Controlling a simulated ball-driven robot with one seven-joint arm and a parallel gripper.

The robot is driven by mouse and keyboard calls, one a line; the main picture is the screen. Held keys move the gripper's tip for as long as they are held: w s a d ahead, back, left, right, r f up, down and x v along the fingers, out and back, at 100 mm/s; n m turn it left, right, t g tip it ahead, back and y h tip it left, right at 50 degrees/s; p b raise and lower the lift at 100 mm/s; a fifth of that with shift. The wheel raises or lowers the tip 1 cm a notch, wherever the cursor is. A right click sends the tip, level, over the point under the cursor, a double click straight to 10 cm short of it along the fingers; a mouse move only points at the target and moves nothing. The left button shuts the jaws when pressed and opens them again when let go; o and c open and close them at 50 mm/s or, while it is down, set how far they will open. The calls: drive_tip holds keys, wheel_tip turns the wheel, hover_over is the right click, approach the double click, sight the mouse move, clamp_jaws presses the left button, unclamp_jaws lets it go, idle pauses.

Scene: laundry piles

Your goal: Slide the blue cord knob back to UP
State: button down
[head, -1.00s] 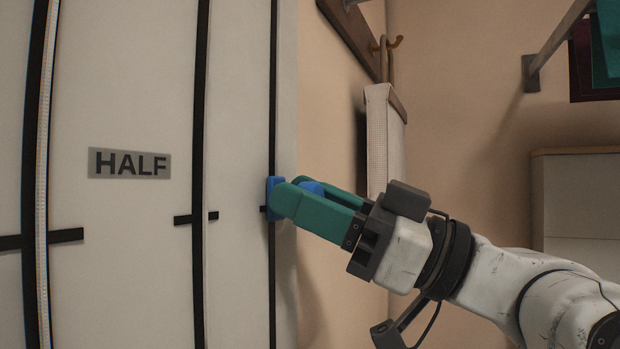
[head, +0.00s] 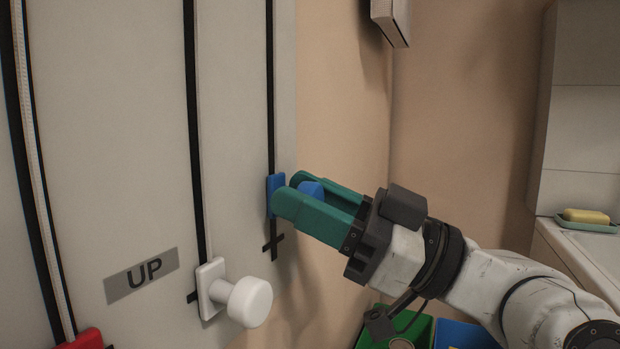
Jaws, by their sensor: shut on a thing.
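The blue cord knob (head: 312,191) has a blue base plate (head: 274,190) that sits on the rightmost black vertical slot (head: 270,90) of the pale panel. My gripper (head: 298,197) has green fingers, one on each side of the round knob, and is shut on it. The near finger hides part of the knob. The knob's plate is a little above a black cross mark (head: 273,247) on the same slot. A grey UP label (head: 141,275) is on the panel at the lower left, roughly level with that mark.
A white knob (head: 248,301) sits on the middle slot, left of and below my gripper. Part of a red piece (head: 82,340) shows at the bottom left. Green (head: 412,328) and blue (head: 463,334) bins are below my arm. Yellow soap (head: 586,215) lies on a dish at right.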

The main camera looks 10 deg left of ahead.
sight(269, 233)
wheel_tip(269, 233, down, 6)
drive_tip(key=b, duration=0.3)
drive_tip(key=shift+s+r, duration=0.1)
drive_tip(key=shift+r, duration=0.05)
drive_tip(key=c, duration=0.8)
unclamp_jaws()
drive_tip(key=shift+o, duration=0.2)
drive_tip(key=p+v, duration=0.1)
drive_tip(key=v, duration=0.9)
drive_tip(key=shift+d, duration=0.35)
